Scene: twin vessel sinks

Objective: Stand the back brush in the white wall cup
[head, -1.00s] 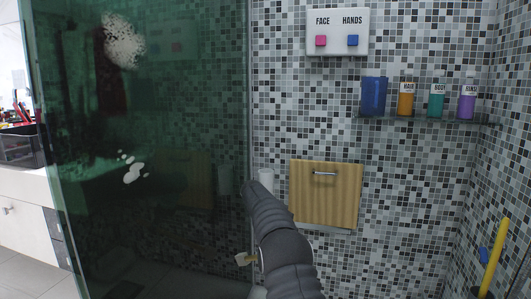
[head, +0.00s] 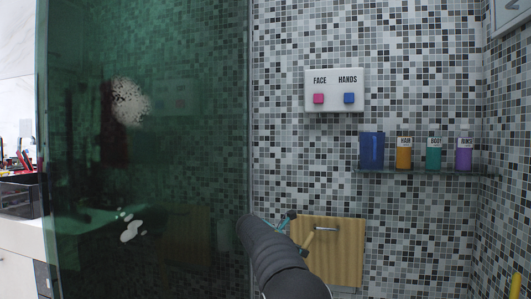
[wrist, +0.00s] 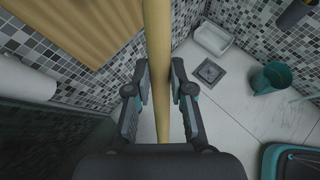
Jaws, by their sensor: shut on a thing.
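The back brush shows in the wrist view as a long tan handle (wrist: 157,30) running up between the jaws. My gripper (wrist: 160,75) is shut on this handle, one finger on each side. In the head view my gripper (head: 289,217) is mostly hidden behind my arm, and a short tan piece of the brush (head: 308,239) shows in front of the wooden panel. The brush's bristle end cannot be made out. A white cylinder, apparently the wall cup (wrist: 25,80), is at the left of the wrist view, apart from the handle. My arm hides it in the head view.
A wooden panel (head: 345,260) with a metal handle is on the tiled wall. A glass shelf (head: 427,172) with several bottles is above right. A green glass screen (head: 150,190) stands left. A teal bucket (wrist: 271,78) and a floor drain (wrist: 209,71) are on the floor.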

